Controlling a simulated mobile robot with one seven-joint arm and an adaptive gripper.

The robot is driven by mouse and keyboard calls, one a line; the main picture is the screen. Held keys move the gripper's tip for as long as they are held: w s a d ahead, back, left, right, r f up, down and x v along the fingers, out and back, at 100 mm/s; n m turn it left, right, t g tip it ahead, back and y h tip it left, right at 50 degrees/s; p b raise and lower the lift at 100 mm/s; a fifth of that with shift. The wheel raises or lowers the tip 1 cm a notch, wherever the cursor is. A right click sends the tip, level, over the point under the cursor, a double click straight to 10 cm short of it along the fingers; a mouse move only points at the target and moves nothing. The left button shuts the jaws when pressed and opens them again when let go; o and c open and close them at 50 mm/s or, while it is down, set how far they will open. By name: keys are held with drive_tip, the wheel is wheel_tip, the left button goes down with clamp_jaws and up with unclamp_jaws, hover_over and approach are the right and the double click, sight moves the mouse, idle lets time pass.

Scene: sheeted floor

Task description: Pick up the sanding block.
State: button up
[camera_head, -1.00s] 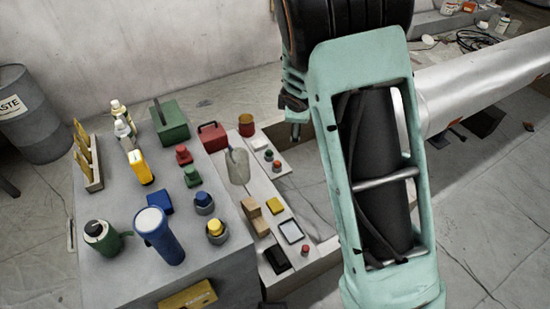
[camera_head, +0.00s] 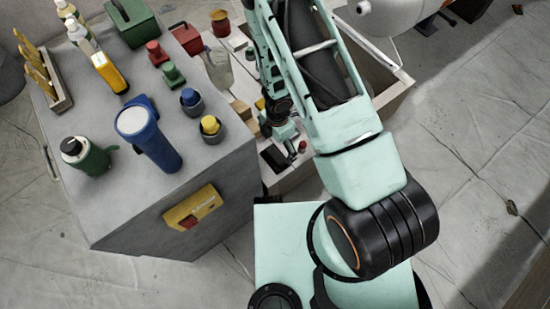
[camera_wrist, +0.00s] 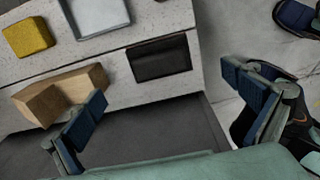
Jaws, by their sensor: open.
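A flat black block (camera_wrist: 160,58) lies on the light speckled shelf, near its front edge, in the wrist view. It may be the sanding block, but I cannot tell for sure. It also shows in the head view (camera_head: 272,158), beside my gripper (camera_head: 288,138). In the wrist view my gripper (camera_wrist: 163,87) is open and empty, its two blue-padded fingers wide apart. The black block lies ahead of the gap between them, not touched. A tan wooden block (camera_wrist: 60,93) lies close by the left finger, which partly covers it.
A yellow block (camera_wrist: 27,37) and a grey-framed tray (camera_wrist: 97,14) lie on the same shelf. A small red-topped item (camera_head: 302,146) is close to my gripper in the head view. The grey cabinet (camera_head: 135,215), crowded with bottles and tools, stands left. Floor is open at right.

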sight(275, 155)
wheel_tip(275, 155, down, 4)
drive_tip(key=shift+r+b, duration=0.25)
drive_tip(key=shift+b, duration=0.9)
drive_tip(key=f+b, duration=0.4)
drive_tip(key=f, duration=0.1)
drive_tip(key=shift+a+f, duration=0.2)
drive_tip(key=shift+a, duration=0.1)
drive_tip(key=shift+r, duration=0.1)
drive_tip(key=shift+s, duration=0.1)
drive_tip(key=c, duration=1.5)
drive_tip(key=shift+o, duration=0.2)
